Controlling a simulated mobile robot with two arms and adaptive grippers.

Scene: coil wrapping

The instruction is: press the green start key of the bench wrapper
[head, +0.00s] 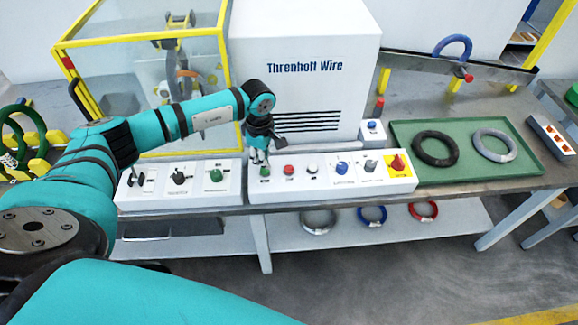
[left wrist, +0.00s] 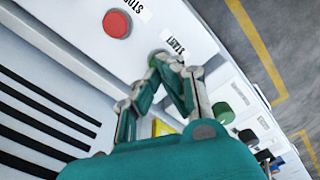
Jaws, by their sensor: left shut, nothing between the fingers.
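The bench wrapper's control panel (head: 330,186) runs along the front of the bench. Its green start key (head: 265,171) is at the left end of the row, beside a red key (head: 289,169). My left gripper (head: 259,159) is shut and empty, pointing down right at the green key. In the left wrist view, the shut fingertips (left wrist: 163,61) lie over the key's spot by the START label (left wrist: 174,44) and hide most of it. The red stop key (left wrist: 117,24) is beside them. I cannot tell whether the tips touch the key or press it.
A white housing (head: 303,80) stands behind the panel. A yellow-framed guard (head: 145,40) is at the left. A second panel (head: 150,196) with a lever and knobs adjoins on the left. A green tray (head: 455,174) with two rings lies at the right.

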